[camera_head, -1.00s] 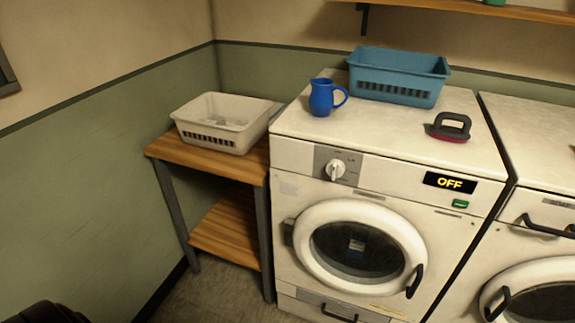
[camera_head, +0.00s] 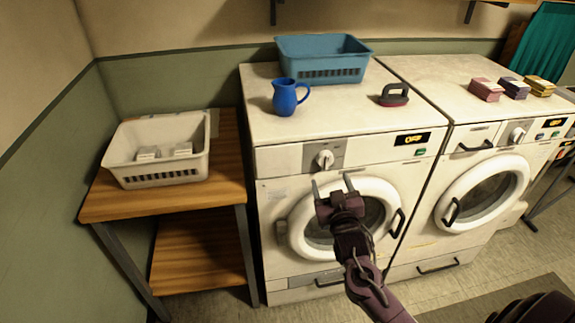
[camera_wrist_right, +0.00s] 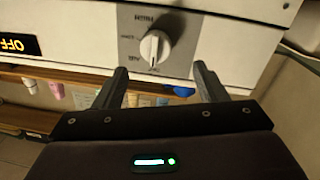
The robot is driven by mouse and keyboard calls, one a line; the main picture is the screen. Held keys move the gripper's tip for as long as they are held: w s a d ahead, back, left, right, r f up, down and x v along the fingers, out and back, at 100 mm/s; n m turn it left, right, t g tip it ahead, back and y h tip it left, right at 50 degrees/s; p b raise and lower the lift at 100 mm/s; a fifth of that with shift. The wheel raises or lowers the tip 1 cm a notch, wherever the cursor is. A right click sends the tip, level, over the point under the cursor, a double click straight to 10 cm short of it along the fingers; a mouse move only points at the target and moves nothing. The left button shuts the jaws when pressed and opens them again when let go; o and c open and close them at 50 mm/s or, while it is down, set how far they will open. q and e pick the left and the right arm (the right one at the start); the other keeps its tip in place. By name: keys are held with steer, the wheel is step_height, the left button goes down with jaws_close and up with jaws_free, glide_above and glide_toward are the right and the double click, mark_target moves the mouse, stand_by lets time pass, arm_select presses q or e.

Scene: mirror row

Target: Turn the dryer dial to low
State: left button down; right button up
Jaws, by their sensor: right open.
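The dryer (camera_head: 268,215) is a white front-loading machine with a round door. Its white dial (camera_head: 325,159) sits on a grey panel, left of a lit display (camera_head: 411,140) and a green button (camera_head: 420,152). In the right wrist view the dial (camera_wrist_right: 155,48) appears upside down, with small labels around it, and the display (camera_wrist_right: 14,44) reads OFF. My right gripper (camera_head: 332,180) is open and empty, just below the dial in the head view. In the wrist view the dial lies beyond the open fingers, apparently untouched. My left gripper is not in view.
A blue jug (camera_head: 286,97), a blue basket (camera_head: 322,61) and a dark iron-like tool (camera_head: 394,95) stand on the dryer. A white basket (camera_head: 157,150) sits on a wooden table (camera_head: 222,170) at left. A second machine (camera_head: 484,194) stands at right, with several small boxes on top.

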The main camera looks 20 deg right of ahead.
mark_target(327, 165)
steer(key=w+d, duration=0.2)
steer(key=w, duration=0.1)
steer(key=shift+w+r+p, duration=0.1)
steer(key=shift+p, duration=0.3)
steer(key=x, duration=0.3)
steer(key=shift+w, duration=0.2)
steer(key=shift+w+d+p, duration=0.1)
steer(key=shift+w+p, duration=0.2)
steer(key=shift+w, duration=0.05)
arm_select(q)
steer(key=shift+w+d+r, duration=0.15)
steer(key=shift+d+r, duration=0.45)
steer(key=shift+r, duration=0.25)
arm_select(e)
steer(key=shift+c, duration=0.5)
steer(key=c, duration=0.9)
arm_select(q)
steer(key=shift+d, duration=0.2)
